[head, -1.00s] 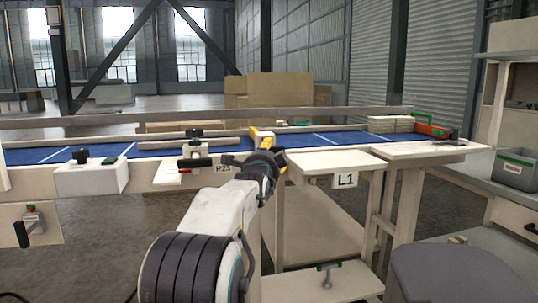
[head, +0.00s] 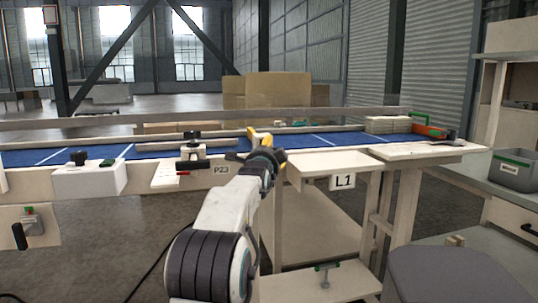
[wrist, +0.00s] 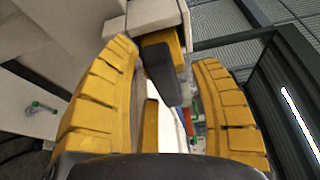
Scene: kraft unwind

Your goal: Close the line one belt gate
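The L1 sign (head: 342,181) hangs below the belt's near edge, right of my gripper (head: 274,154). A yellow part, seemingly the belt gate (head: 254,136), shows at the blue belt, just beyond my gripper; the gripper partly hides it. In the wrist view, my gripper's yellow fingers (wrist: 166,95) are spread apart. A dark grip on a yellow bar (wrist: 160,45) reaches between them, with a gap visible beside the right finger. I cannot tell whether the left finger touches it. How far the gate stands open is unclear.
The blue belt (head: 335,138) runs behind my arm. A white box with a black knob (head: 88,180) and a P23 tag (head: 221,170) are on the left. A stack of boards (head: 393,124) and a grey bin (head: 514,170) are on the right.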

